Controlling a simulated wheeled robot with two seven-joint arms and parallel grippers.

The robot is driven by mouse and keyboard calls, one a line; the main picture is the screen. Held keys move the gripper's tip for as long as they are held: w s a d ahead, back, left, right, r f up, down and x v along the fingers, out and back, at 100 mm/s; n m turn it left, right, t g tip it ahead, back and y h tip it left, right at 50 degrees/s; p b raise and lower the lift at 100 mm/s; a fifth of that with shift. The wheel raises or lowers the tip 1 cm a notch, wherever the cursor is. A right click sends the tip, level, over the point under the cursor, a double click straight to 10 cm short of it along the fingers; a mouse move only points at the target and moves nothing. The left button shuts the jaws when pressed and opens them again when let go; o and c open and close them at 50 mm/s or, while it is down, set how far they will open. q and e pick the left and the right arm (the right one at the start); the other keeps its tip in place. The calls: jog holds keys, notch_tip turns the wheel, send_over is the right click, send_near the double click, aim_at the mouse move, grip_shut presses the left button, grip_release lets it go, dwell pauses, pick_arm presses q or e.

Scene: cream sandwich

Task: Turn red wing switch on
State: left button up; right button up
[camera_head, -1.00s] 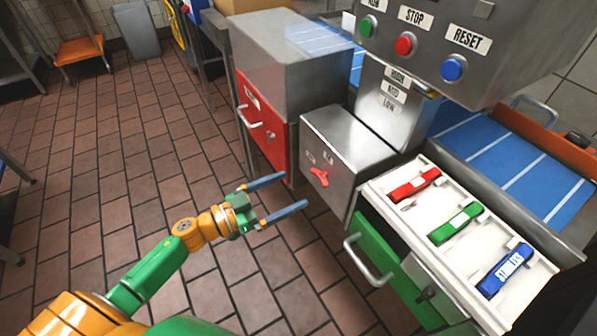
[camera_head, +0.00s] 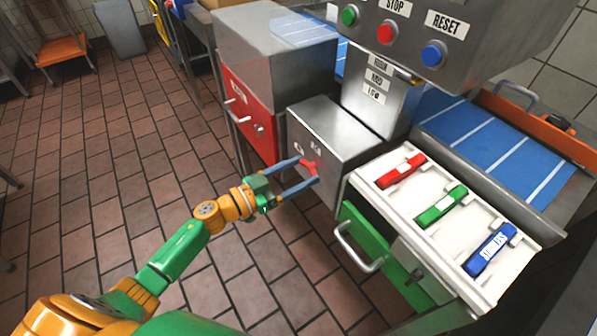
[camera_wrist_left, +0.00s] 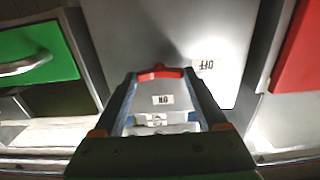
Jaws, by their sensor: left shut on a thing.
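The red wing switch (camera_head: 310,166) is on the front of a grey metal box (camera_head: 338,136). It also shows in the left wrist view (camera_wrist_left: 158,73) as a short red bar lying across the gap between my fingers. An "OFF" label (camera_wrist_left: 204,65) and an "ON" label (camera_wrist_left: 163,100) are on the panel by it. My left gripper (camera_head: 306,170) reaches in from the left, with its two blue fingers on either side of the switch, shut on it. The fingers partly cover the switch in the head view. My right gripper is not in view.
A red-fronted cabinet (camera_head: 247,112) stands left of the box. An open white drawer tray (camera_head: 408,213) with red, green and blue items is to the right, above a green drawer (camera_head: 370,247). A button panel (camera_head: 480,30) hangs above. Tiled floor (camera_head: 120,170) is clear at left.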

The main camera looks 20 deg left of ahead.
pick_arm(q)
jog(key=m, duration=0.4)
jog(key=shift+f+m+b, duration=0.1)
jog(key=shift+m+b, duration=1.1)
jog(key=shift+m, duration=5.7)
jog(key=o, duration=1.3)
jog(key=v, duration=0.7)
jog(key=shift+b, duration=0.3)
